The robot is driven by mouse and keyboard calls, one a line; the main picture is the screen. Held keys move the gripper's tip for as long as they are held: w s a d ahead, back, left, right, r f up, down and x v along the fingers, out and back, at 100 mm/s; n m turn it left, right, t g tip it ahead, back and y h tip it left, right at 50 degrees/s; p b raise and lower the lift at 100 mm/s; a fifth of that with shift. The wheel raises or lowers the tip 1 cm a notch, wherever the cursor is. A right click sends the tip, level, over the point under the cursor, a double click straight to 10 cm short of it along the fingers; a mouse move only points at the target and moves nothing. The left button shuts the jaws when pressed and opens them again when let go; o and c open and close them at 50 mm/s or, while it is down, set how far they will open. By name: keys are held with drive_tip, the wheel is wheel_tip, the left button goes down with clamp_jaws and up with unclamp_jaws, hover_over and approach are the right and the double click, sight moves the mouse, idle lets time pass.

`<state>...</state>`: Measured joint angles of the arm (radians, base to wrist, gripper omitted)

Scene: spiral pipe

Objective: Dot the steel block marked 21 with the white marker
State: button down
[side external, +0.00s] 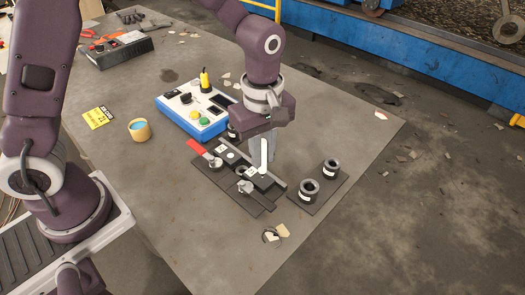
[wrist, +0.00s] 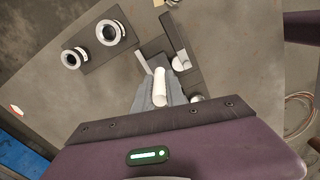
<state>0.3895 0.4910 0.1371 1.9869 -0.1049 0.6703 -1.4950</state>
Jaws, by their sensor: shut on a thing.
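My gripper (side external: 262,148) is shut on the white marker (side external: 264,155) and holds it upright, tip down, over the dark fixture. In the wrist view the marker (wrist: 159,86) shows between the fingers. Its tip is at or just above the right-hand dark block (side external: 262,182); I cannot tell whether they touch. Dark blocks with small white labels (side external: 228,155) lie in a row along the fixture plate (side external: 222,182). The label numbers are too small to read, so I cannot tell which block is 21. The fingers and marker hide part of the row.
A red-handled clamp (side external: 198,148) stands at the fixture's left end. Two dark ring parts (side external: 332,168) sit on a plate at right. The front table is mostly clear.

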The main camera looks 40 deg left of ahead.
sight(263, 141)
drive_tip(key=shift+f, duration=0.6)
idle(1.1)
drive_tip(key=shift+r, duration=3.55)
